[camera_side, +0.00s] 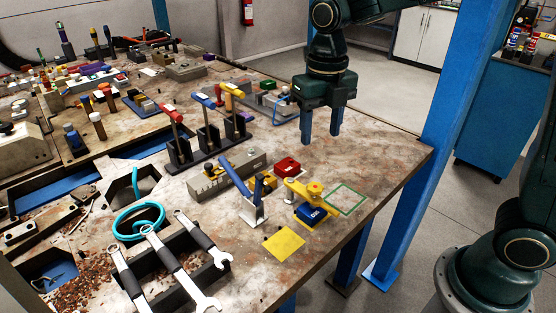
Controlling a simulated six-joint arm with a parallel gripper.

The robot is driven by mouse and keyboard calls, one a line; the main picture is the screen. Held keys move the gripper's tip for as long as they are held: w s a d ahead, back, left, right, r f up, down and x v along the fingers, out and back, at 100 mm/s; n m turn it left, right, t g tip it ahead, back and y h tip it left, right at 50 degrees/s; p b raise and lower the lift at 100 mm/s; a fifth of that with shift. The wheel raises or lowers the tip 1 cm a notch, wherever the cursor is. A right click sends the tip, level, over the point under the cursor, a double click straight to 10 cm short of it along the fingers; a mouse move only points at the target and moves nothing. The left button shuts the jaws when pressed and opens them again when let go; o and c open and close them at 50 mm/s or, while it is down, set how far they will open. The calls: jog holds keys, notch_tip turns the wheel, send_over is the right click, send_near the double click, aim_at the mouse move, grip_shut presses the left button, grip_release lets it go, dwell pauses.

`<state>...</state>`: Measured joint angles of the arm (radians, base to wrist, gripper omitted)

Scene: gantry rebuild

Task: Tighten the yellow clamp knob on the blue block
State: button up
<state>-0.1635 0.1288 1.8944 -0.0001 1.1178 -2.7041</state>
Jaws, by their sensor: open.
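The blue block (309,214) sits near the right front edge of the worn table (385,150). A yellow clamp (296,187) reaches over it, and its round yellow knob (315,188) is on top at the right end. My gripper (321,138) hangs above the table, behind the clamp and slightly to its right in the picture. Its two blue fingers point down, apart, with nothing between them. The gripper is clear of the knob and the block. How tight the knob is cannot be told.
A green square outline (346,212) lies right of the clamp, and a yellow sheet (284,243) in front. A red block (287,166) is just behind. Upright toggle levers (207,140) stand at left. Wrenches (172,262) fill the front left. Bare tabletop lies right of my gripper.

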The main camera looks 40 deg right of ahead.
aim_at(315, 186)
notch_tip(315, 186, down, 13)
jog(key=shift+f, duration=0.1)
dwell(0.6)
jog(key=c, duration=0.8)
jog(key=shift+m, duration=0.4)
